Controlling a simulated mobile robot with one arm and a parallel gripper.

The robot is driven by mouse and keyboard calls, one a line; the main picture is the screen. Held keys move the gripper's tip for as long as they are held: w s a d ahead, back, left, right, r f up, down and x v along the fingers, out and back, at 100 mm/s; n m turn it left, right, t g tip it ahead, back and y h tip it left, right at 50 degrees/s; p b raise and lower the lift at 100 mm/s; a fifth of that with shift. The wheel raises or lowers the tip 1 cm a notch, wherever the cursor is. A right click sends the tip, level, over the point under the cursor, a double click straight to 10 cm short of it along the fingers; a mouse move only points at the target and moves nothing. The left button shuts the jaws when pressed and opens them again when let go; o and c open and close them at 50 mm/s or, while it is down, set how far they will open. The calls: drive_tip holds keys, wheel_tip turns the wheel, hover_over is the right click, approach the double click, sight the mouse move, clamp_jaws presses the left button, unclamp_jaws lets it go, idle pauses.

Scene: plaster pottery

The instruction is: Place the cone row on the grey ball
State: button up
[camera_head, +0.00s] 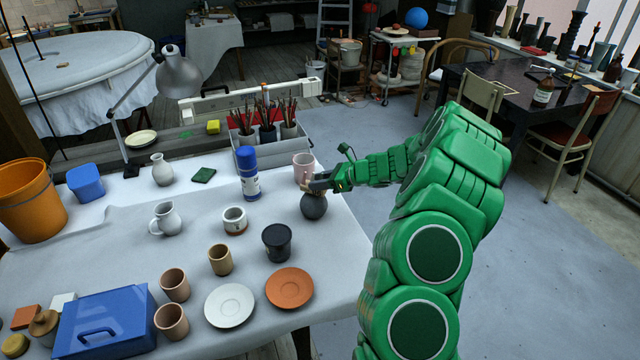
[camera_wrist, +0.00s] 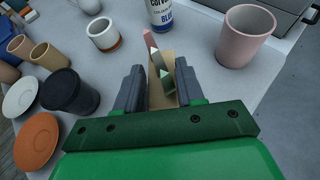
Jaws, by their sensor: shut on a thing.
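The cone row, a small tan strip with pink, pale and green cones standing on it, is between the fingers of my gripper (camera_wrist: 163,92) in the wrist view; the cone row (camera_wrist: 168,66) points away from the palm. In the head view my gripper (camera_head: 318,183) is low over the table's right part, with the cone row (camera_head: 305,186) small at its tip. The dark grey ball (camera_head: 313,208) sits on the table directly below the gripper in that view. I cannot tell whether the cone row touches the ball. The wrist view does not show the ball.
A pink cup (camera_head: 303,166) stands close behind the gripper, and a blue-capped bottle (camera_head: 249,175) is to its left. A black cup (camera_head: 277,241), a white cup (camera_head: 235,221) and an orange saucer (camera_head: 289,288) lie nearer. The table's right edge is close.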

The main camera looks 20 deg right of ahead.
drive_tip(key=shift+f, duration=0.45)
drive_tip(key=shift+f, duration=0.15)
drive_tip(key=o, duration=1.1)
